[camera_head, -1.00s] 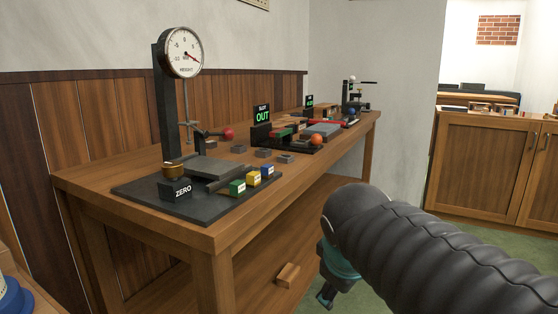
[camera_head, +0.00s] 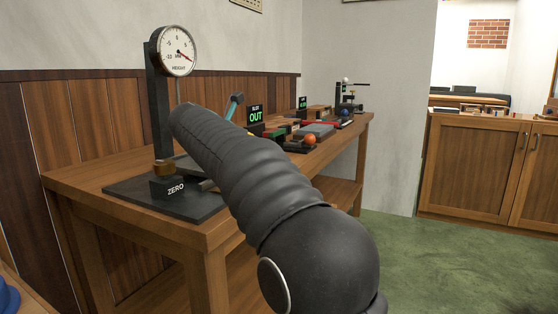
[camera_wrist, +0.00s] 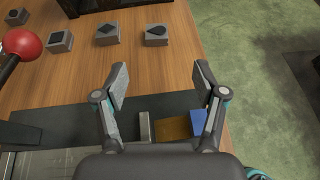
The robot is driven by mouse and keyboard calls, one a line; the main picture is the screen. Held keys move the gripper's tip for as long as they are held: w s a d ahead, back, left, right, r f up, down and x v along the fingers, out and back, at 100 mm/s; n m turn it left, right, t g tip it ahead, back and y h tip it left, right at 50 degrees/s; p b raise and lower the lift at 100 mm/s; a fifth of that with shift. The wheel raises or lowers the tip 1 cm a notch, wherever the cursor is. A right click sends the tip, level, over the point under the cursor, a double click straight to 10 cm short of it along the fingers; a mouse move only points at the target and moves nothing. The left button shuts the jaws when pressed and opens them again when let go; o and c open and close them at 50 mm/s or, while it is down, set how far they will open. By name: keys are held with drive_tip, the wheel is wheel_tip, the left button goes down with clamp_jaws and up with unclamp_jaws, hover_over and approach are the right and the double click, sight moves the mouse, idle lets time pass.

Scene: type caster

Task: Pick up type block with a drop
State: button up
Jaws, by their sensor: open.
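The type block with a drop (camera_wrist: 156,36) is a small grey block with a black drop shape on top. It lies on the wooden bench at the upper middle of the wrist view. My gripper (camera_wrist: 162,76) is open and empty, with its two fingers apart on the near side of this block. The drop block lies beyond the fingertips, not between them. In the head view my arm hides the small blocks and most of my gripper.
Left of it lie a diamond-marked block (camera_wrist: 108,34) and a block with a dark square (camera_wrist: 60,41). A red ball knob (camera_wrist: 22,43) is at the left. The height gauge (camera_head: 157,110) stands at the bench's near end. The bench edge drops to green floor on the right.

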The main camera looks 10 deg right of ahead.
drive_tip(key=shift+w, duration=0.35)
drive_tip(key=x, duration=0.7)
drive_tip(key=shift+w+d+f, duration=0.15)
drive_tip(key=shift+d, duration=0.1)
drive_tip(key=shift+b+x, duration=0.35)
drive_tip(key=shift+x, duration=2.45)
drive_tip(key=shift+a, duration=0.15)
clamp_jaws()
